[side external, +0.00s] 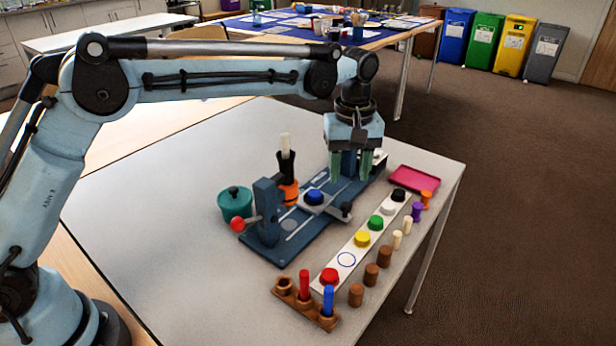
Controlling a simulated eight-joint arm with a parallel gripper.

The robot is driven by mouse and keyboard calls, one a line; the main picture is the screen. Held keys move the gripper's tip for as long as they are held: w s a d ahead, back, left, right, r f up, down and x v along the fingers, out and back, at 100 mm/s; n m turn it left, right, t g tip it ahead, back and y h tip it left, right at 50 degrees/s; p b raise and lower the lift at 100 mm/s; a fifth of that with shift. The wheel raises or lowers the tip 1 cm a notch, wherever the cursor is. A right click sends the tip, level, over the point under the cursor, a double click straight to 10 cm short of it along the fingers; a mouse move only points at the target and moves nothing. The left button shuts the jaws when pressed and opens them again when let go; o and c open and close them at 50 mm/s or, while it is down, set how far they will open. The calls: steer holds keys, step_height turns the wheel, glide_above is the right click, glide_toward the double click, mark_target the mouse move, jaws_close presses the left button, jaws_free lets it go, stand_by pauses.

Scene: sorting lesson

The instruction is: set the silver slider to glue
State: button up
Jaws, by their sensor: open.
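A blue board (290,246) lies on the grey table, with pale tracks along it. On it sits a silver plate (314,200) carrying a blue round knob, with a dark knob (346,208) at its right; this looks like the silver slider, though I cannot be sure. No label reading glue is legible. My gripper (350,178) points down over the far end of the board, beyond the silver plate. Its greenish fingers are apart. A blue block shows behind and between them, and I cannot tell whether they touch it. The fingers hide part of the board's far end.
A blue upright with a red ball (237,224) stands at the board's near end. A teal pot (235,203) and an orange-and-black item (288,190) stand left. A white strip (347,258) with coloured knobs, several pegs and a pink tray (414,180) lie right. The table's left part is clear.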

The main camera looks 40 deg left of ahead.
mark_target(346, 204)
step_height(346, 204, down, 8)
steer(key=shift+r, duration=0.15)
stand_by(0.3)
jaws_close()
